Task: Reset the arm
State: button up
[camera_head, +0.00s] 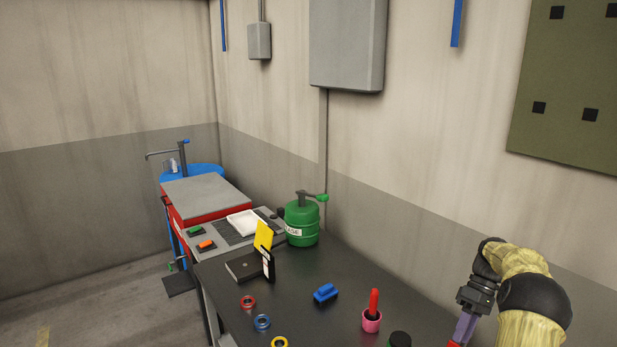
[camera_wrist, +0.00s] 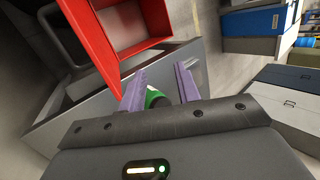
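My arm reaches in from the right edge in the head view, and my gripper (camera_head: 464,330) hangs over the right end of the dark table (camera_head: 345,275). In the wrist view the two purple fingers of my gripper (camera_wrist: 160,82) stand apart, with a gap between them. A green and black round thing (camera_wrist: 154,97) shows between and below them, partly hidden by the gripper body. I see nothing clamped between the fingers.
On the table are a blue block (camera_head: 325,293), a pink cup (camera_head: 371,321) with a red item, coloured rings (camera_head: 262,321), a dark-topped round item (camera_head: 400,339) and a green canister (camera_head: 301,222). A red box (camera_wrist: 115,35) lies close beyond the fingers. The wall stands behind the table.

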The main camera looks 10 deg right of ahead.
jog(key=a+r+m+t+h, duration=0.1)
jog(key=a+h, duration=0.1)
jog(key=a, duration=0.7)
jog(key=a+r+m+t+h, duration=0.1)
jog(key=a+r+h, duration=0.1)
jog(key=a, duration=0.6)
jog(key=s+a+m+t+h, duration=0.1)
jog(key=s+a+m+t, duration=0.2)
jog(key=s+a, duration=0.9)
jog(key=s+t, duration=0.2)
jog(key=s, duration=0.1)
jog(key=shift+h, duration=0.3)
jog(key=shift+a+r, duration=0.1)
